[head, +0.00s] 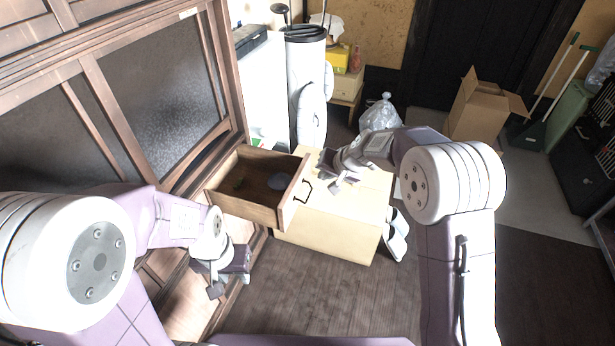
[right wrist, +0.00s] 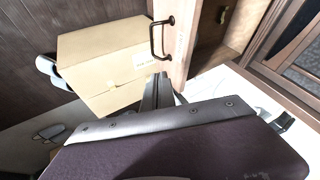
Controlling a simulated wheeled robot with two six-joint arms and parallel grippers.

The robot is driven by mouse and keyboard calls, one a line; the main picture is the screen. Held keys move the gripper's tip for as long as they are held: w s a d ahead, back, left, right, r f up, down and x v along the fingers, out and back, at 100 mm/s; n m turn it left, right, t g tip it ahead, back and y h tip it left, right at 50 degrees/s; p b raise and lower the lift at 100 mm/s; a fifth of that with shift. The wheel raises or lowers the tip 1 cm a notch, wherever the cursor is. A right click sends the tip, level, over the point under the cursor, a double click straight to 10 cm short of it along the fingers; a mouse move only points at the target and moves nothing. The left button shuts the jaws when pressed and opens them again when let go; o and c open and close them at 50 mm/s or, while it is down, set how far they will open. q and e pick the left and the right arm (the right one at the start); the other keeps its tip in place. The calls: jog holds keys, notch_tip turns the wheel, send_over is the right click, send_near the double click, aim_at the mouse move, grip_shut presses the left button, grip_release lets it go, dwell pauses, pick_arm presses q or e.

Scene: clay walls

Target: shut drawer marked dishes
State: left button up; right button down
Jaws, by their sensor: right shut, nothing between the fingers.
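An open wooden drawer (head: 238,205) juts out beside the dark wood cabinet at the left. Its front (head: 292,194) faces right and bears a dark handle (head: 303,191). Small dark items, one bluish (head: 280,182), lie inside. The handle (right wrist: 161,38) also shows in the right wrist view, on the pale drawer front (right wrist: 182,45). I cannot read a "dishes" marking. My right gripper (head: 335,186) is shut and empty, just right of the drawer front. Its fingers (right wrist: 158,88) point toward the front below the handle.
A pale box-like unit (head: 325,240) with a small unreadable label (right wrist: 146,58) stands right of the drawer. White slippers (head: 396,236) lie beside it. A white golf bag (head: 307,90) stands behind. A cardboard box (head: 478,108) is at the back right. Floor in front is clear.

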aim_at(302, 177)
jog(key=w+a+f, duration=0.1)
jog(key=a+f, duration=0.1)
jog(key=w+a, duration=0.1)
jog(key=a, duration=0.1)
jog(key=shift+w+f+p, duration=0.35)
jog(key=shift+f+p, duration=0.05)
pick_arm(q)
jog(key=shift+r, duration=0.35)
pick_arm(e)
jog(key=shift+w+a+f, duration=0.1)
jog(key=shift+w+a, duration=0.1)
jog(key=shift+a, duration=0.35)
pick_arm(q)
jog(key=shift+r, duration=0.1)
